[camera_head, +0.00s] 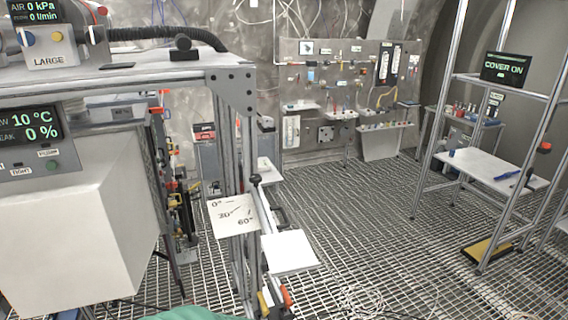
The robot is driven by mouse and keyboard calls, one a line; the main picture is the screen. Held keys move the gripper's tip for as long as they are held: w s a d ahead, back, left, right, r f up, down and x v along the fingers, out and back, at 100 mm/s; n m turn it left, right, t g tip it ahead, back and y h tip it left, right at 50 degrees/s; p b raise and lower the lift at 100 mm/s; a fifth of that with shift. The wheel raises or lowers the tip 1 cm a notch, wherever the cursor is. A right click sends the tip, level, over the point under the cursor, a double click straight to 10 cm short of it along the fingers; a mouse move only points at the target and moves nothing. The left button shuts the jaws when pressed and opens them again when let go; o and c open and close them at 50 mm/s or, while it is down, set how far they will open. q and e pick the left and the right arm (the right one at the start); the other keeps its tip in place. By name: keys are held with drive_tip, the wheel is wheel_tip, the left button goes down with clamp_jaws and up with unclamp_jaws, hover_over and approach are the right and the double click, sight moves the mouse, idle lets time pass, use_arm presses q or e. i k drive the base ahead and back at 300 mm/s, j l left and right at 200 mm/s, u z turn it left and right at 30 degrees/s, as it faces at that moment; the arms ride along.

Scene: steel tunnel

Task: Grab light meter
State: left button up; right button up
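I cannot pick out a light meter for certain in the head view. Small devices and tools hang on the grey wall panel (345,75) at the back, too small to name. Neither of my grippers is in view.
A metal frame bench (150,68) stands close on the left with a white box-like unit (70,225) and a display below it. An angle plate (233,215) and a white plate (289,252) are on its right side. A shelf rack (490,168) stands right. Grating floor (370,215) between is mostly clear.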

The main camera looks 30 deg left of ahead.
sight(264, 165)
drive_tip(key=i+l, duration=0.2)
drive_tip(key=i, duration=0.5)
drive_tip(key=i+l, duration=0.15)
drive_tip(key=i, duration=0.6)
drive_tip(key=i+l, duration=0.2)
drive_tip(key=i, duration=0.5)
drive_tip(key=i+j+u, duration=0.2)
drive_tip(key=i+u, duration=1)
drive_tip(key=i, duration=0.15)
drive_tip(key=i+l+u, duration=0.25)
drive_tip(key=i+u, duration=0.35)
drive_tip(key=i, duration=0.45)
drive_tip(key=i+u, duration=0.15)
drive_tip(key=i, duration=0.45)
drive_tip(key=i+l+u, duration=0.15)
drive_tip(key=i, duration=0.45)
drive_tip(key=i+l+u, duration=0.1)
drive_tip(key=i, duration=0.5)
drive_tip(key=i+u, duration=0.1)
drive_tip(key=u, duration=0.8)
drive_tip(key=i+l+u, duration=0.15)
drive_tip(key=u, duration=0.3)
drive_tip(key=l+u, duration=0.1)
drive_tip(key=u, duration=0.35)
drive_tip(key=i+l+u, duration=0.1)
drive_tip(key=u, duration=0.35)
drive_tip(key=l+u, duration=0.15)
drive_tip(key=u, duration=0.3)
